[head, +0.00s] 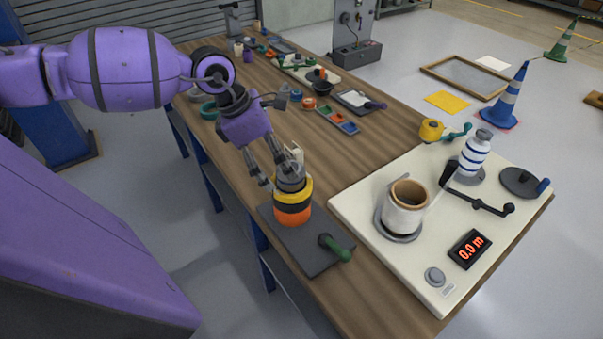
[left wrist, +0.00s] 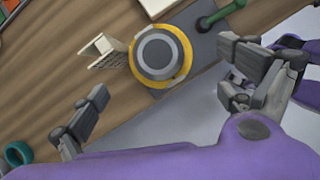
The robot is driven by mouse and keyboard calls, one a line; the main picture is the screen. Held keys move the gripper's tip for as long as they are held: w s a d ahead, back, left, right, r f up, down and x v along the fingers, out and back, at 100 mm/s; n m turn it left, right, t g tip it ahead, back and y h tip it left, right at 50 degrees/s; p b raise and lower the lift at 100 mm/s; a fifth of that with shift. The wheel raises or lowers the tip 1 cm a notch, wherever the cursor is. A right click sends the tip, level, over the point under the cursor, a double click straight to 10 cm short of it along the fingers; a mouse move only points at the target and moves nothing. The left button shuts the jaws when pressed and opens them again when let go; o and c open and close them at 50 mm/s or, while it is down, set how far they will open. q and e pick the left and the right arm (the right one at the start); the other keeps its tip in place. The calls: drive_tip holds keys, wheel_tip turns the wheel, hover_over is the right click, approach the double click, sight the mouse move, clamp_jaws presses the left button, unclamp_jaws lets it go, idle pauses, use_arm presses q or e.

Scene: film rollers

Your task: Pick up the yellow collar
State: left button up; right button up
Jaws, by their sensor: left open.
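The yellow collar (head: 304,190) sits around a grey cylinder top (head: 289,176) on a stack with a black band and an orange base (head: 292,215). In the left wrist view the collar (left wrist: 184,61) shows as a yellow ring around the grey round top (left wrist: 158,55). My left gripper (head: 270,166) is open at the top of the stack in the head view. In the left wrist view its fingers (left wrist: 160,105) are spread wide, with the collar beyond them and nothing held. Whether a finger touches the stack I cannot tell. My right gripper is not in view.
The stack stands on a dark plate (head: 330,264) with a green-handled lever (head: 338,248). A small beige bracket (left wrist: 102,52) stands close beside the stack.

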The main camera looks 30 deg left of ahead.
sight(280, 170)
use_arm(q)
drive_tip(key=shift+w+f, duration=0.7)
drive_tip(key=shift+w, duration=0.1)
drive_tip(key=shift+s+d+f, duration=0.25)
drive_tip(key=shift+s+f, duration=0.05)
drive_tip(key=shift+f, duration=0.25)
drive_tip(key=shift+s+d+f, duration=0.25)
drive_tip(key=shift+s+f, duration=0.05)
drive_tip(key=shift+f, duration=0.2)
drive_tip(key=x, duration=0.3)
drive_tip(key=shift+w+a, duration=0.15)
drive_tip(key=shift+w, duration=0.05)
drive_tip(key=shift+f, duration=0.25)
drive_tip(key=c, duration=1.3)
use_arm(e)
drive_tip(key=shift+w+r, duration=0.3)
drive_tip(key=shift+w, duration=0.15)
